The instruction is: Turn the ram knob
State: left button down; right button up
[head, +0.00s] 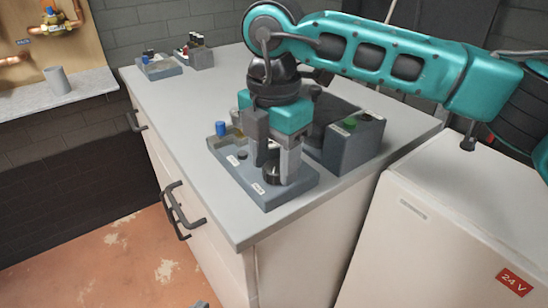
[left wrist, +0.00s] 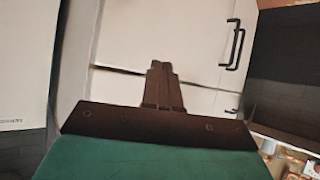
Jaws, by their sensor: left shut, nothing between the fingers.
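A grey panel box (head: 228,172) lies on the worktop and carries several small knobs and white labels too small to read. A dark round knob (head: 272,176) stands near its front right. I cannot tell by label which knob is the ram knob. My right gripper (head: 276,170) points down over this knob, its two fingers apart with the knob between or just below them. Whether they touch it is hidden. My left gripper (left wrist: 165,70) is shut and empty in the left wrist view, in front of white cabinet fronts, away from the panel.
A blue-capped part (head: 220,129) stands at the panel's back left. A dark grey box (head: 350,148) with a green button is close behind the right gripper. Smaller devices (head: 160,66) stand at the worktop's far end. A white cabinet (head: 440,235) is at right. Black handles (head: 178,210) stick out in front.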

aim_at(274, 167)
jog(key=shift+o, duration=1)
notch_tip(274, 167, up, 13)
jog(key=p, duration=0.2)
jog(key=shift+f, duration=0.1)
